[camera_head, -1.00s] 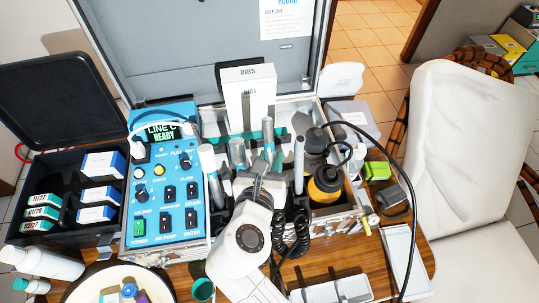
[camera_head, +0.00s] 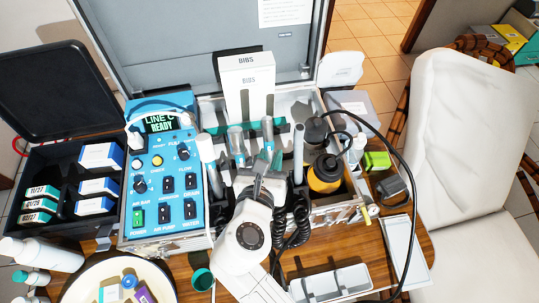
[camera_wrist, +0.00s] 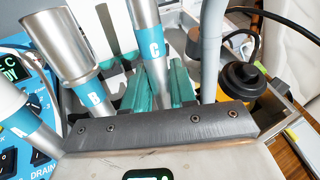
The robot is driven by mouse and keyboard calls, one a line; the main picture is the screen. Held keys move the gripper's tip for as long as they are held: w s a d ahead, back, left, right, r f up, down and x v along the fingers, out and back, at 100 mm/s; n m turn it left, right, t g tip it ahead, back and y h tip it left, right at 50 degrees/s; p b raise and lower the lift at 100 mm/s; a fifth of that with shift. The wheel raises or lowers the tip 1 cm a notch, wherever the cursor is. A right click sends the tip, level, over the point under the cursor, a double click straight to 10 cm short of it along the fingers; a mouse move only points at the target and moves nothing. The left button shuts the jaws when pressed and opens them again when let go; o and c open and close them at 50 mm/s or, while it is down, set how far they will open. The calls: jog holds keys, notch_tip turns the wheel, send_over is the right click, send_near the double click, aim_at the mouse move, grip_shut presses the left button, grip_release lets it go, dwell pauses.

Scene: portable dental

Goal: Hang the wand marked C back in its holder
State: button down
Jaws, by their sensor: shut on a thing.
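The wand marked C (camera_wrist: 152,45) is a grey metal tube with a teal band, standing roughly upright in the wrist view. It also shows in the head view (camera_head: 267,133), between the wand marked B and a plain grey one. My gripper (camera_head: 263,179) is shut on wand C in front of the row of wands. Wand C's lower end is hidden, so I cannot tell whether it sits in its holder. Wand B (camera_wrist: 88,85) leans to its left, and wand A (camera_wrist: 25,122) is at the far left. The holder slots are mostly hidden by my arm.
The blue control unit (camera_head: 162,190) is close on the left. The plain grey wand (camera_wrist: 211,50) and a black-topped yellow bottle (camera_head: 326,178) are on the right. A BIBS box (camera_head: 247,85) stands behind. Black coiled cords (camera_head: 296,225) hang beside my arm.

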jog(key=shift+s+d+f+b, duration=0.1)
jog(key=shift+s+f+b, duration=0.1)
jog(key=shift+f, duration=0.3)
jog(key=shift+s+f+b, duration=0.15)
jog(key=shift+f+b, duration=0.05)
jog(key=shift+f, duration=0.25)
jog(key=c, duration=0.8)
grip_release()
jog(key=shift+c, duration=0.2)
jog(key=shift+p+v, duration=0.7)
jog(key=shift+v, duration=0.15)
jog(key=p+v, duration=0.4)
jog(key=v, duration=0.2)
jog(key=shift+s, duration=0.2)
